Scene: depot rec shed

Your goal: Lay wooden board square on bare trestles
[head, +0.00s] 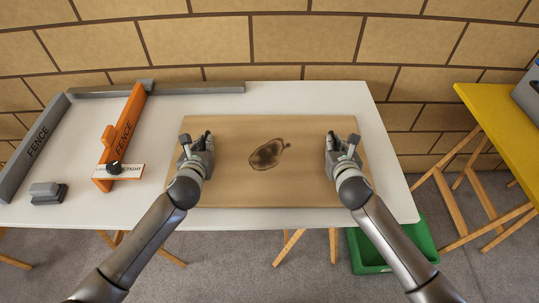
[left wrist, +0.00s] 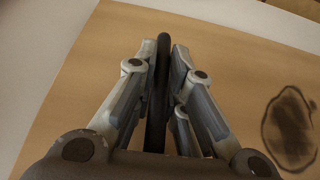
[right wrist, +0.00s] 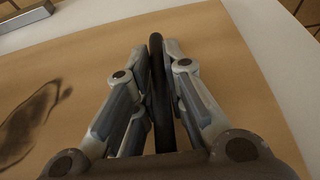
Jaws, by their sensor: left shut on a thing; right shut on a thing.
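The wooden board (head: 230,190) is a tan rectangle with a dark scorch mark near its middle. It lies over the white tabletop (head: 310,100), roughly parallel to its long edges. I cannot tell whether it touches the top. My left gripper (head: 197,145) is shut on a dark upright handle near the board's left end; the handle shows between the fingers in the left wrist view (left wrist: 161,80). My right gripper (head: 341,146) is shut on a matching handle near the right end, also in the right wrist view (right wrist: 158,80). No bare trestles show.
Left on the white top are grey fence bars (head: 32,150), an orange fence (head: 123,132) with a label and knob, and a small grey block (head: 47,192). A green crate (head: 366,255) is on the floor. A yellow table (head: 505,118) on wooden trestle legs stands right. A brick wall is behind.

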